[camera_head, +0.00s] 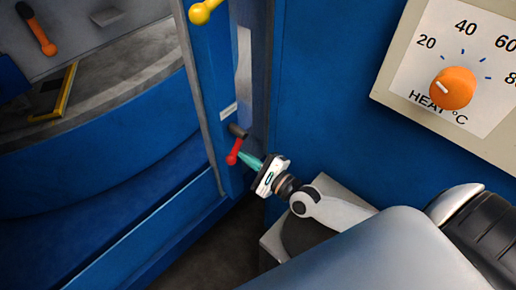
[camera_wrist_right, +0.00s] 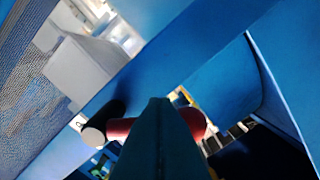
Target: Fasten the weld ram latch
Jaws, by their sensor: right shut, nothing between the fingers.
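A red latch lever (camera_head: 234,152) hangs from a dark round pivot (camera_head: 238,131) on the blue machine post, slanting down and left. My right gripper (camera_head: 244,158) is shut and empty, its teal fingertips right beside the lever. In the right wrist view the shut fingers (camera_wrist_right: 160,105) stand in front of the red lever (camera_wrist_right: 193,123) and hide its middle. The pale-ended pivot (camera_wrist_right: 97,132) shows to their left. I cannot tell whether the fingers touch the lever. My left gripper is not in view.
A yellow-knobbed lever (camera_head: 201,12) sits higher on the same post. An orange-handled lever (camera_head: 46,45) is at the upper left. A heat panel with an orange dial (camera_head: 453,88) is on the right wall. A grey box (camera_head: 272,240) stands below my right wrist.

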